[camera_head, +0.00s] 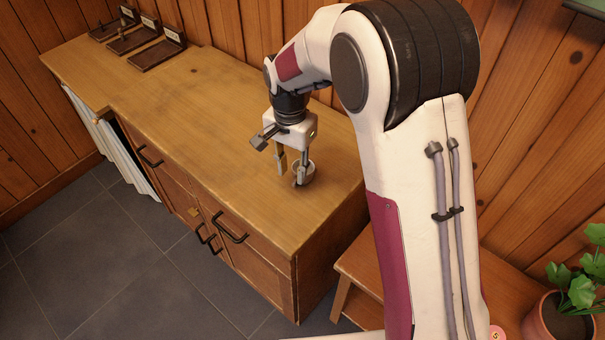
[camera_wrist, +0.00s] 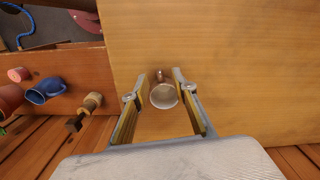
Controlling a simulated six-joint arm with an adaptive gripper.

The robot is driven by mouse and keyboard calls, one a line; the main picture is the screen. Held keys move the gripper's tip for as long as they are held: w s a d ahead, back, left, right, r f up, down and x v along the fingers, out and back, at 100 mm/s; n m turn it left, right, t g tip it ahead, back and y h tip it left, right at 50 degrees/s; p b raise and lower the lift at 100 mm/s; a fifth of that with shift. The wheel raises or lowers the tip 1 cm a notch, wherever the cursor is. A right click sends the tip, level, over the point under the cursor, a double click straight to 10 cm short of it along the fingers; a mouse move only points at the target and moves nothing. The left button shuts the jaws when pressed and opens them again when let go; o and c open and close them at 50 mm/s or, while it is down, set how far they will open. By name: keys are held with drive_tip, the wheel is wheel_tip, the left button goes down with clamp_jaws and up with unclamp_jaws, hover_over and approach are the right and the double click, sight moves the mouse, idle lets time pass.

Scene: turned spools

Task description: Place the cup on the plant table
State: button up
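A small pale cup (camera_head: 306,177) stands on the wooden counter near its right end. It also shows in the wrist view (camera_wrist: 164,97) as a round light opening, with a small brownish part at its far side. My gripper (camera_head: 292,176) is open and low over the counter at the cup. In the wrist view the cup lies between the two fingers (camera_wrist: 157,75), with a gap at the left finger; contact at the right finger is unclear. The plant table (camera_head: 362,260) is lower and right of the counter, partly hidden by my arm. Its top also shows in the wrist view (camera_wrist: 55,70).
A potted plant (camera_head: 556,318) stands on the plant table. The wrist view shows a blue vessel (camera_wrist: 47,90), a pink object (camera_wrist: 18,74) and a turned wooden piece (camera_wrist: 88,106) there. Small dark stands (camera_head: 155,53) sit at the counter's far left. The counter's middle is clear.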

sight(294, 180)
drive_tip(key=shift+f, duration=0.2)
drive_tip(key=shift+w+d+f, duration=0.1)
drive_tip(key=shift+f, duration=1.15)
drive_tip(key=shift+w+d+f, duration=0.1)
drive_tip(key=shift+f, duration=1.15)
clamp_jaws()
